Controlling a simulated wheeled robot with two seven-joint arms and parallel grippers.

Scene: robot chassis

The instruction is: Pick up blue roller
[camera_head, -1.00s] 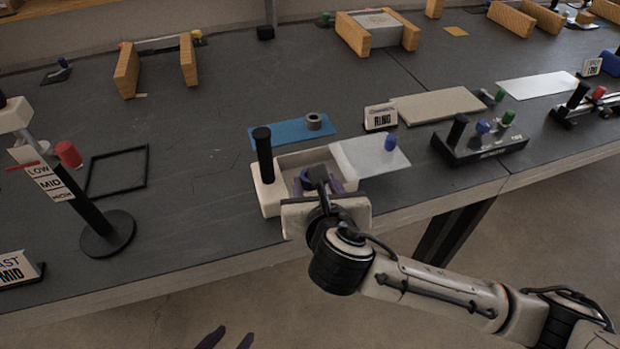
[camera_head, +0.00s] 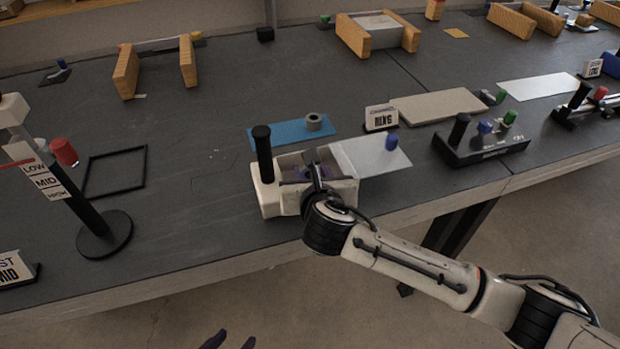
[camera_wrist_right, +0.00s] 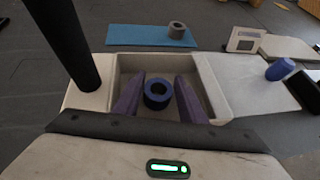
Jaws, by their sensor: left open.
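In the head view the right wrist hides most of this ring. My left gripper (camera_head: 228,341) shows only as two spread, empty purple fingertips at the bottom edge.
A black post (camera_head: 263,150) rises from the tray's left end. A blue mat (camera_head: 275,135) with a grey ring (camera_head: 314,122) lies behind it. A RING sign (camera_head: 381,117) and a black control box (camera_head: 480,146) stand to the right.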

